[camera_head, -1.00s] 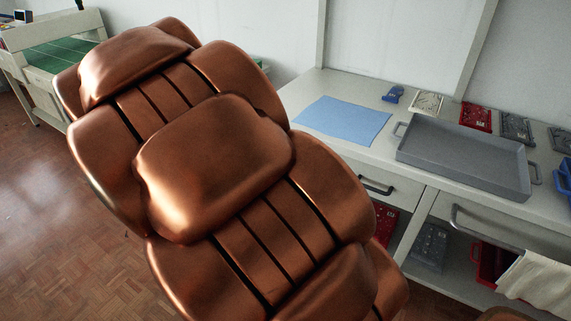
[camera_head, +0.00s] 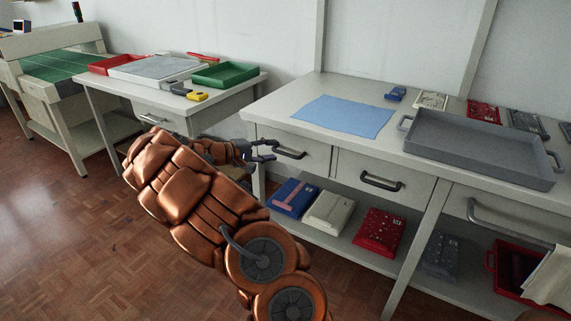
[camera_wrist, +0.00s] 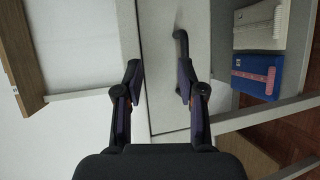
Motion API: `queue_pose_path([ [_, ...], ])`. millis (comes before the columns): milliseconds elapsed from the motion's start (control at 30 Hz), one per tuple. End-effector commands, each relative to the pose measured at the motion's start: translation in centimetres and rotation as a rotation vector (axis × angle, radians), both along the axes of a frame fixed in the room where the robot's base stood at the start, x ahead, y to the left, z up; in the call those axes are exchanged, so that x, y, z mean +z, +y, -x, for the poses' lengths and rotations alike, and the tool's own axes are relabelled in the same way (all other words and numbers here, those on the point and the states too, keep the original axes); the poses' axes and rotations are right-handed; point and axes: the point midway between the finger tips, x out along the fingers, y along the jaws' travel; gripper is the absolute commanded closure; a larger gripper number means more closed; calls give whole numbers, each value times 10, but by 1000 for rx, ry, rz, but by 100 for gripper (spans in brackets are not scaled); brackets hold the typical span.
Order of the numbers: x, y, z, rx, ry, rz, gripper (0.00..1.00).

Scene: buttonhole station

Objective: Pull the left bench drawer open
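The left bench drawer (camera_head: 312,160) is a pale front at the left end of the bench. It looks shut and flush. Its dark bar handle (camera_head: 291,154) is on the front, and it also shows in the wrist view, where the handle (camera_wrist: 181,42) lies ahead of the right fingertip. My gripper (camera_head: 268,150) is just left of the handle in the head view. In the wrist view my gripper (camera_wrist: 158,72) has its two fingers apart with nothing between them. Whether a fingertip touches the handle cannot be told.
A second drawer (camera_head: 372,179) with a similar handle is to the right. Boxes, including a blue one (camera_head: 293,197) and a red one (camera_head: 379,232), sit on the lower shelf. A blue mat (camera_head: 343,116) and a grey tray (camera_head: 478,149) are on the bench top.

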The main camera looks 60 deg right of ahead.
Motion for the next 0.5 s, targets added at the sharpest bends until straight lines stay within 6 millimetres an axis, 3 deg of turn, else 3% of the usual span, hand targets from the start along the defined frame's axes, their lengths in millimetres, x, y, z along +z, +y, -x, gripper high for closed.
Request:
queue_pose_path([
  [33, -19, -7, -7, 15, 11, 8, 61],
  [133, -38, -17, -19, 42, 22, 26, 61],
  [300, -51, -25, -30, 68, 26, 40, 61],
  [500, -56, -40, -25, 68, 27, 41, 61],
])
